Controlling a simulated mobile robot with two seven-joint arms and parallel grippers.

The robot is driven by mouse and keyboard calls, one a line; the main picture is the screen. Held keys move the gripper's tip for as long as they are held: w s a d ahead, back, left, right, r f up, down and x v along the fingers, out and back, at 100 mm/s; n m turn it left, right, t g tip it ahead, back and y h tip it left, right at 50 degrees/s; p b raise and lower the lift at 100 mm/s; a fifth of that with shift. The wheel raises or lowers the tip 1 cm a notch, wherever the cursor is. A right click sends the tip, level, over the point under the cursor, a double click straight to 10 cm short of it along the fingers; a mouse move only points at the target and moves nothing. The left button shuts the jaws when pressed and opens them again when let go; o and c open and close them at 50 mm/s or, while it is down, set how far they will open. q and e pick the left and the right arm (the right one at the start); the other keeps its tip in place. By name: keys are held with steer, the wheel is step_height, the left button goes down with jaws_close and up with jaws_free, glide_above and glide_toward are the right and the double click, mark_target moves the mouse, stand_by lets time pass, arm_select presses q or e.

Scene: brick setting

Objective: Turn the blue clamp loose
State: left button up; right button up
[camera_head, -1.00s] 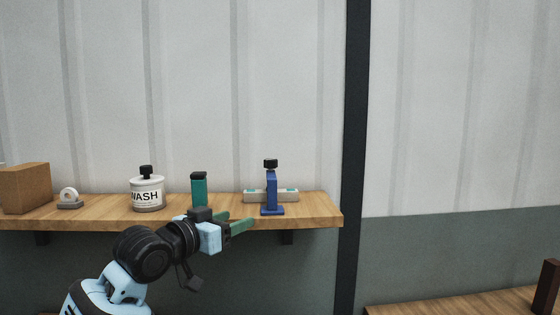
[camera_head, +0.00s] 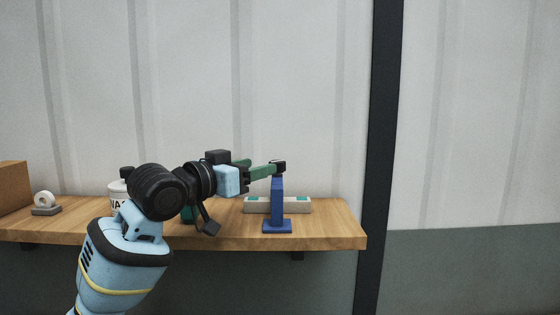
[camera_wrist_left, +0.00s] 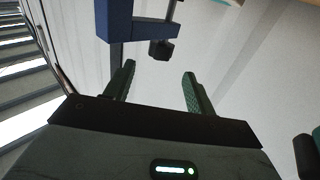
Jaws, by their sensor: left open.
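The blue clamp (camera_head: 277,207) stands upright on the wooden shelf, with a black knob (camera_head: 281,166) at its top. My left gripper (camera_head: 264,166) is open, its green fingers pointing right at knob height. One fingertip overlaps the knob in the head view. In the left wrist view, the blue clamp (camera_wrist_left: 115,22) shows at the top, and its knob (camera_wrist_left: 162,49) appears just ahead of the gap between the open fingers (camera_wrist_left: 159,70). I cannot tell whether a finger touches the knob. My right gripper is not in view.
On the shelf (camera_head: 335,225), a pale grey bar with teal patches (camera_head: 297,205) lies behind the clamp. A green object (camera_head: 188,214) and a white jar (camera_head: 117,192) are partly hidden by my left arm. A tape roll (camera_head: 45,203) and brown box (camera_head: 12,186) stand further left.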

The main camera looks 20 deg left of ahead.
mark_target(278, 161)
arm_select(q)
steer(key=shift+x, duration=3.85)
steer(key=shift+c, duration=0.2)
steer(key=shift+d, duration=0.1)
steer(key=c, duration=0.9)
